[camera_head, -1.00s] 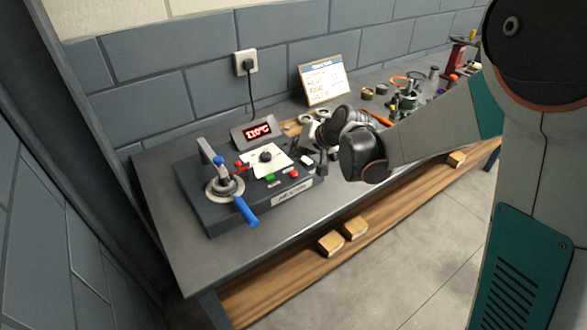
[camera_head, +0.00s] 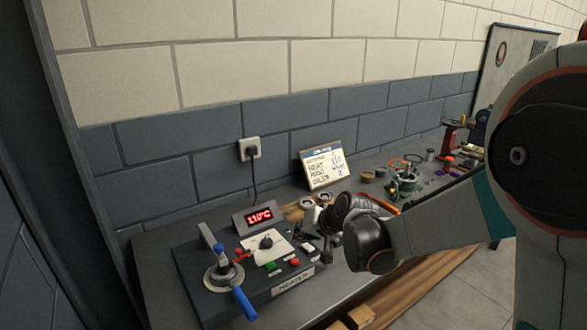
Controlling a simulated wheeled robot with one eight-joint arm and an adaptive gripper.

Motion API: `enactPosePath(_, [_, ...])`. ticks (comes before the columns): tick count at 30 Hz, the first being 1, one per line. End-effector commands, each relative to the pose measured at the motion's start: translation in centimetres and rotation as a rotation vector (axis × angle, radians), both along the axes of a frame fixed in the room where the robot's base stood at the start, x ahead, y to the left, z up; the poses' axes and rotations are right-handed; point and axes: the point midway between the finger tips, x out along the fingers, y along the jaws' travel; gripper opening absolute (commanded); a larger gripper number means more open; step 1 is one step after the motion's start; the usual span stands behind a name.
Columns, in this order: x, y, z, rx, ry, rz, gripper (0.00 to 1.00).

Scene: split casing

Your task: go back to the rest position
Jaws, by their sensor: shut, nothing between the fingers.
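My gripper (camera_head: 326,245) is small and dark, low over the bench just right of the heater, partly hidden by my own wrist. Its fingers are shut with nothing seen between them. The heater (camera_head: 220,307) is a dark box with a blue-handled lever, a dial and green and red buttons. Its display (camera_head: 259,216) reads 110°C. My arm reaches in from the right across the bench.
A grey-green metal part (camera_head: 405,183) stands further back on the bench (camera_head: 165,245) among rings and small tools. A written board (camera_head: 322,168) leans near the wall. A red stand (camera_head: 450,137) is farther right. Wooden blocks (camera_head: 360,316) lie below.

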Motion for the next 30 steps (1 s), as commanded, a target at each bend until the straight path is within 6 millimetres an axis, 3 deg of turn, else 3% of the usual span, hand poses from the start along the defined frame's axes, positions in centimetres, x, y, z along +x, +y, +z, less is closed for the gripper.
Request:
enactPosePath(5, [-3.0, -2.4, 3.0, -0.057, -0.006, -0.01, 0.0])
enactPosePath(15, [-11.3, -7.9, 8.1, -0.2, -0.016, -0.033, 0.0])
enactPosePath(22, [-17.4, -11.4, 9.8, -0.298, -0.019, -0.047, 0.0])
enactPosePath(30, [-24.6, -15.0, 10.0, -0.41, -0.018, -0.064, 0.0])
